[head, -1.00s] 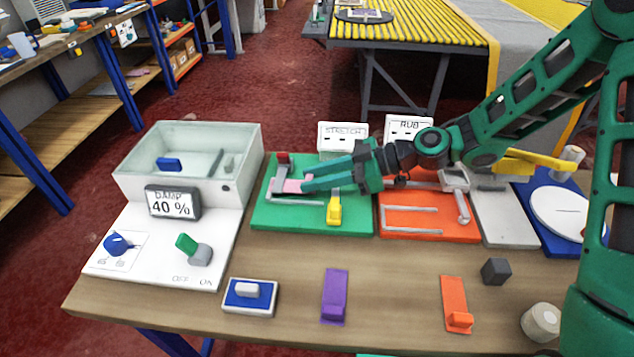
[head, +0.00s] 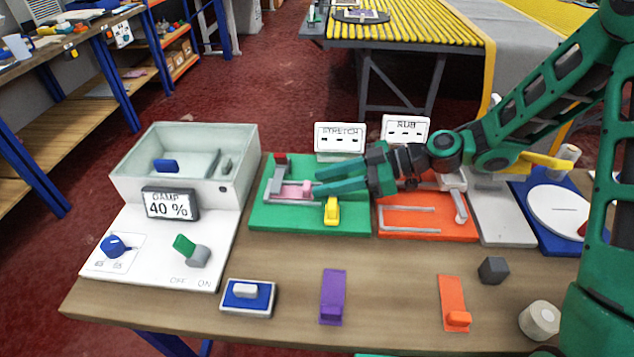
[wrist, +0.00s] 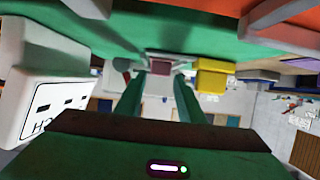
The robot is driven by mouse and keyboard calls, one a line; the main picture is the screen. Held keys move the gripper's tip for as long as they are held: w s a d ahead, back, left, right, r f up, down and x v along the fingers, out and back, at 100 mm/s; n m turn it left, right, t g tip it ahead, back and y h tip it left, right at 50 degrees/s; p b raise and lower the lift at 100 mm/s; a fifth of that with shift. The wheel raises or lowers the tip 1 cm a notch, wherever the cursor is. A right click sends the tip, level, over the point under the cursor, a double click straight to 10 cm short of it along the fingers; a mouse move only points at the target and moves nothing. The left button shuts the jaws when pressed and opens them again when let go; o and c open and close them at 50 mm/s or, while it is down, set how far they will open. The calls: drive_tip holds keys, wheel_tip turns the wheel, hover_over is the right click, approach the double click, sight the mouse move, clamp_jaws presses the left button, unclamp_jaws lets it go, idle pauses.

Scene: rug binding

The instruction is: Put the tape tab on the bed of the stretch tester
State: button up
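The tape tab appears to be the small pink piece (head: 293,191). It lies on the grey bed of the stretch tester, which has a green base (head: 350,221) and a STRETCH sign (head: 340,137). The pink piece also shows in the wrist view (wrist: 160,67), ahead of the fingers. My gripper (head: 318,182) is open, its two green fingers apart and empty, just right of the pink piece and pointing left at it. The tester's yellow lever (head: 332,210) stands in front of the fingers; it also shows in the wrist view (wrist: 212,76).
The orange RUB tester (head: 425,224) is at the right, below my arm. The damp box (head: 185,165) stands at the left. A purple piece (head: 333,296), an orange piece (head: 454,301) and a blue-and-white block (head: 248,297) lie along the front. Bare wood lies between them.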

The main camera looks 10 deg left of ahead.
drive_tip(key=v, duration=0.4)
idle(0.4)
